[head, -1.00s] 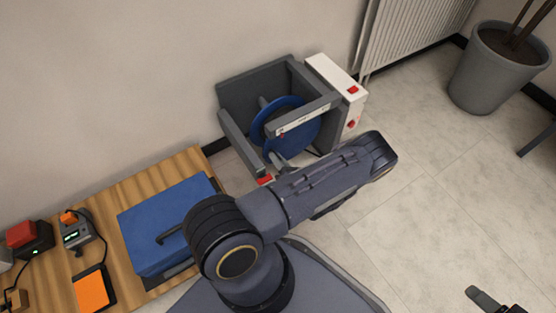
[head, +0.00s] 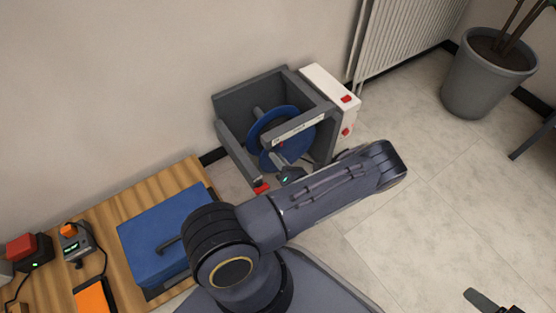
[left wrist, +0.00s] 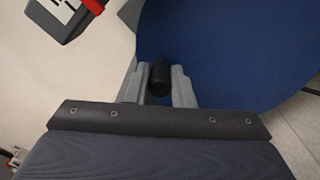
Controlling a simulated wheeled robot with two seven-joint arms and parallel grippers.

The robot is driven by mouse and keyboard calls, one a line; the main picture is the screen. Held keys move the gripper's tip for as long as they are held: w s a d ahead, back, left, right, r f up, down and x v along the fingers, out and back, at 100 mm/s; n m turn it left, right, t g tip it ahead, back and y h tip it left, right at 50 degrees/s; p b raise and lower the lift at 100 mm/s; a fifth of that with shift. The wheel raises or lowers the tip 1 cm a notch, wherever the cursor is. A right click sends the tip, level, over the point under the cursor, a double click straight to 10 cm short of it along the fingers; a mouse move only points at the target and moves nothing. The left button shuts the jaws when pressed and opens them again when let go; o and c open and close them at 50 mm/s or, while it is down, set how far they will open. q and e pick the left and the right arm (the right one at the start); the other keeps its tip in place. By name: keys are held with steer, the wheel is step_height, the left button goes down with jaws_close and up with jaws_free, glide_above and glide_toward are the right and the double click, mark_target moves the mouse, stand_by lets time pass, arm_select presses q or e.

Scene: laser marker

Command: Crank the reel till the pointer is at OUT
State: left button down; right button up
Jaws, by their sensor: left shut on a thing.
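The blue reel (head: 270,132) sits in a grey open frame (head: 228,140) on the floor against the wall. A pale scale strip (head: 302,130) crosses the frame's front, with a small red mark near its left end; its lettering is too small to read. My left gripper (head: 288,174) is at the reel's near face, partly hidden by my forearm. In the left wrist view my left gripper (left wrist: 159,88) is shut on the black crank handle (left wrist: 160,76), with a finger on either side. The blue disc (left wrist: 220,50) fills the view behind it.
A white box with red buttons (head: 328,82) adjoins the frame's right side. A wooden bench (head: 130,215) with a blue case (head: 165,225) stands at left. A radiator (head: 405,40) and potted plant (head: 488,75) are at right.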

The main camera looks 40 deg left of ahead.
arm_select(q)
steer(key=c, duration=1.3)
jaws_free()
steer(key=shift+o, duration=0.2)
steer(key=p+v, duration=0.2)
steer(key=v, duration=0.5)
steer(key=shift+d, duration=0.4)
arm_select(e)
steer(key=shift+r, duration=1.05)
arm_select(q)
steer(key=shift+s, duration=0.1)
arm_select(e)
steer(key=shift+c, duration=0.3)
